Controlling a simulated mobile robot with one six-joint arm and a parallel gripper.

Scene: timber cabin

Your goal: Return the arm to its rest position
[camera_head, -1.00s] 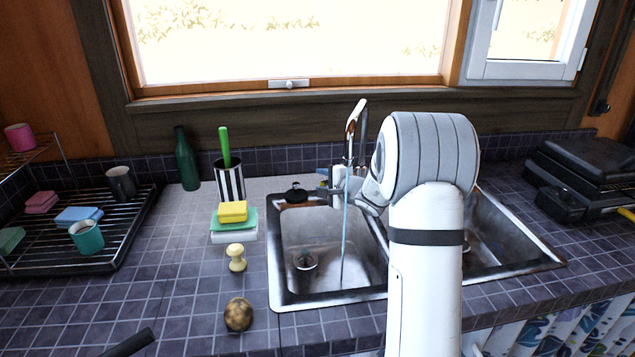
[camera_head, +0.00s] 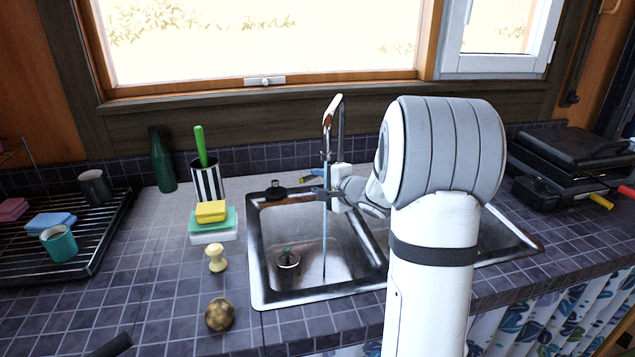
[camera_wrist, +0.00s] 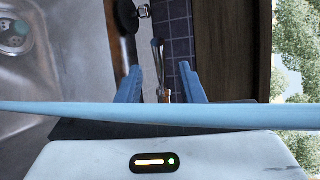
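My arm reaches over the sink from the right in the head view. My gripper (camera_head: 312,187) is at its far end, close to the metal faucet (camera_head: 334,118). A thin blue stream of water (camera_head: 325,245) runs from the faucet into the left basin. In the wrist view my gripper (camera_wrist: 160,72) has two blue fingers held wide apart. A thin metal piece with an orange end (camera_wrist: 157,58) shows in the gap, and I see no contact with the fingers. The blue stream (camera_wrist: 230,114) crosses that view in front of the palm.
The sink (camera_head: 262,285) lies under the arm. To its left are stacked sponges (camera_head: 211,212), a striped cup (camera_head: 207,180), a green bottle (camera_head: 162,160), a yellow stamp-like piece (camera_head: 216,258) and a brown ball (camera_head: 220,314). A dark grill (camera_head: 575,155) stands right. The window frame (camera_head: 190,100) is behind.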

